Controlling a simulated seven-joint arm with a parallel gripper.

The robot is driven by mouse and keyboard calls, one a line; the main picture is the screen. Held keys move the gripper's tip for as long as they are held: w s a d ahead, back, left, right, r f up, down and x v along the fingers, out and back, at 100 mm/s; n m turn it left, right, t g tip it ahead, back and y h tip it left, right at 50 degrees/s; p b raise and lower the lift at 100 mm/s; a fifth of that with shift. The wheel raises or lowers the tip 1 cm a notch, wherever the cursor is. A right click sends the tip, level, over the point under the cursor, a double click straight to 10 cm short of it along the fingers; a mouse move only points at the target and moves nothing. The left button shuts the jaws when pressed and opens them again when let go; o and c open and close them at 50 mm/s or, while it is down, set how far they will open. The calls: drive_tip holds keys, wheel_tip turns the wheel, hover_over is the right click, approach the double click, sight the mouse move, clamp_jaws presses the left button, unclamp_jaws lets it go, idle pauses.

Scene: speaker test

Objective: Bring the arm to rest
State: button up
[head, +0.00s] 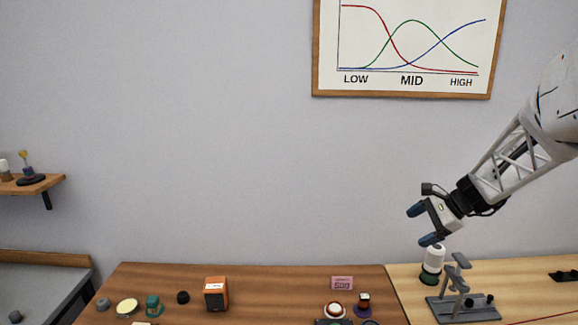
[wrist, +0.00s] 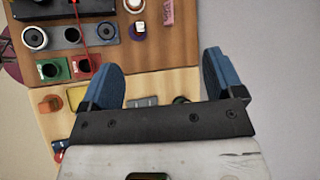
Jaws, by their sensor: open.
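My arm (head: 530,135) reaches in from the right side of the head view, in front of the grey wall. My gripper (head: 421,225) is raised above the benches and points left. Its two blue fingers are spread apart with nothing between them. In the wrist view my gripper (wrist: 160,77) also shows open and empty, with the benches seen beyond the fingers.
A white-topped bottle (head: 434,261) with a dark green base appears just below my gripper. A grey stand (head: 462,308) is right of it on the light bench (head: 540,270). An orange box (head: 216,294), a pink block (head: 342,283) and small parts sit on the brown bench (head: 270,282).

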drive_tip(key=s+a+r+n+g+h, duration=0.1)
drive_tip(key=s+a+r+n+h, duration=0.1)
drive_tip(key=s+a+n, duration=0.5)
drive_tip(key=s+a+r+n+g+h, duration=0.1)
drive_tip(key=s+a+r+h, duration=0.1)
drive_tip(key=s+a, duration=0.65)
drive_tip(key=s+f+n+t+h, duration=0.1)
drive_tip(key=s+n+h, duration=0.3)
drive_tip(key=s, duration=1.5)
drive_tip(key=a+f+n, duration=0.1)
drive_tip(key=n, duration=0.2)
drive_tip(key=shift+f+n, duration=0.15)
drive_tip(key=shift+n, duration=0.15)
